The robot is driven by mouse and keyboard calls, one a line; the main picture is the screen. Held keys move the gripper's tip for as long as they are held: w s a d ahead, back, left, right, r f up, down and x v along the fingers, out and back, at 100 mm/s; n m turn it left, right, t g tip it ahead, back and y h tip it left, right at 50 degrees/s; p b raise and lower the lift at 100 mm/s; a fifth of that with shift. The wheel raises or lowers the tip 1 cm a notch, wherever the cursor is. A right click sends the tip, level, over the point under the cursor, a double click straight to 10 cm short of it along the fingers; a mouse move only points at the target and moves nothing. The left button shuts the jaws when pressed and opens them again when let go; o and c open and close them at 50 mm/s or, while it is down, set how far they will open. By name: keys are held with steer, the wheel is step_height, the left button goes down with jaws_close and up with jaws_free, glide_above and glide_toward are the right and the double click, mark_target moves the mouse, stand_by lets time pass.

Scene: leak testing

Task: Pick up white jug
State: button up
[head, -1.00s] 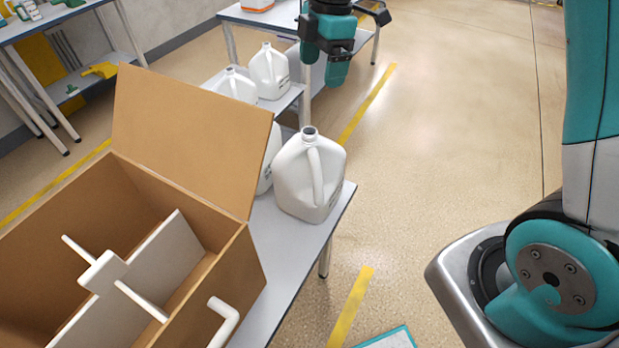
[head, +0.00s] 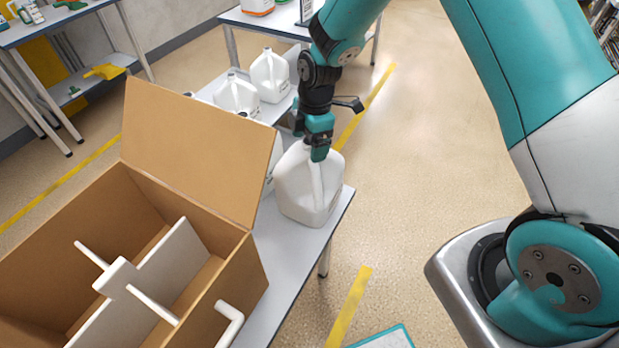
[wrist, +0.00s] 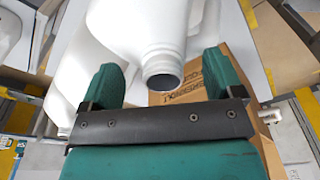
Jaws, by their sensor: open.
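The white jug (head: 306,192) stands upright on the right end of the grey table (head: 285,262), beside the cardboard box. My gripper (head: 318,143) is at the top of this jug and hides its mouth in the head view. In the wrist view the jug (wrist: 138,28) points its open, uncapped neck (wrist: 163,68) toward my gripper (wrist: 157,80). The green fingers are open, one on each side of the neck, with gaps on both sides. A second white jug (head: 272,165) is mostly hidden behind the first jug and the box flap.
A large open cardboard box (head: 255,275) with white dividers stands left of the jug, its flap (head: 200,140) raised. More white jugs (head: 238,96) (head: 270,75) stand behind.

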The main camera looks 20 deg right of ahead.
steer(key=shift+f, duration=0.35)
steer(key=c, duration=0.8)
steer(key=shift+c, duration=0.3)
